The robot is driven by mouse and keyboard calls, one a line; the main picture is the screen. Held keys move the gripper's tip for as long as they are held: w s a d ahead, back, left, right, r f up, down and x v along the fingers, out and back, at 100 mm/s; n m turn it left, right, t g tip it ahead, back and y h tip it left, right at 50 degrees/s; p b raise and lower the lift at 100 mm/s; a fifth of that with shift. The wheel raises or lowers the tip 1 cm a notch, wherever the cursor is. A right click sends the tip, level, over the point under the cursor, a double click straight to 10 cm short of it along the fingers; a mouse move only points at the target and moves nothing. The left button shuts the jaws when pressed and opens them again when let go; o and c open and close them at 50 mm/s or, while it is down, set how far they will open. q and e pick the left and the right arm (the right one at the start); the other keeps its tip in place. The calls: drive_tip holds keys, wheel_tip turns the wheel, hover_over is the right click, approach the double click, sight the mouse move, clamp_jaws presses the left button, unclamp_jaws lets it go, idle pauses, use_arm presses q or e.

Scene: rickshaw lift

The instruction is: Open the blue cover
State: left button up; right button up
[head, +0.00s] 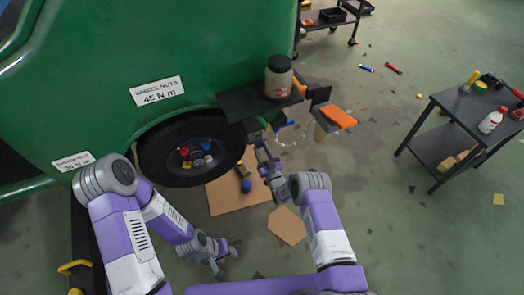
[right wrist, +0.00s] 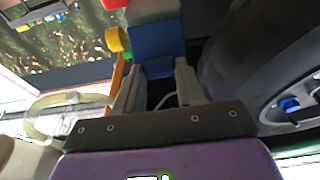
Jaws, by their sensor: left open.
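The blue cover (right wrist: 157,42) is a blue block-like part straight ahead of my right gripper in the right wrist view. A narrower blue part of it sits between the two grey fingertips of my right gripper (right wrist: 160,70). The fingers stand apart, and I cannot tell whether they press on it. In the head view my right gripper (head: 261,150) is under the dark shelf, to the right of the wheel, and the cover is mostly hidden there. My left gripper (head: 217,268) is open and empty, low over the floor below the wheel.
The green vehicle body (head: 190,60) and its wheel (head: 155,160) are at left. A dark shelf (head: 245,103) carries a jar (head: 278,77). Cardboard (head: 225,200) lies on the floor below. A dark cart (head: 440,140) stands at right, with open floor before it.

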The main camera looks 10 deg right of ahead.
drive_tip(key=o, duration=0.4)
drive_tip(key=p+v, duration=0.2)
drive_tip(key=v, duration=0.5)
drive_tip(key=shift+s+p, duration=0.3)
drive_tip(key=shift+d+f, duration=0.1)
drive_tip(key=shift+d, duration=0.05)
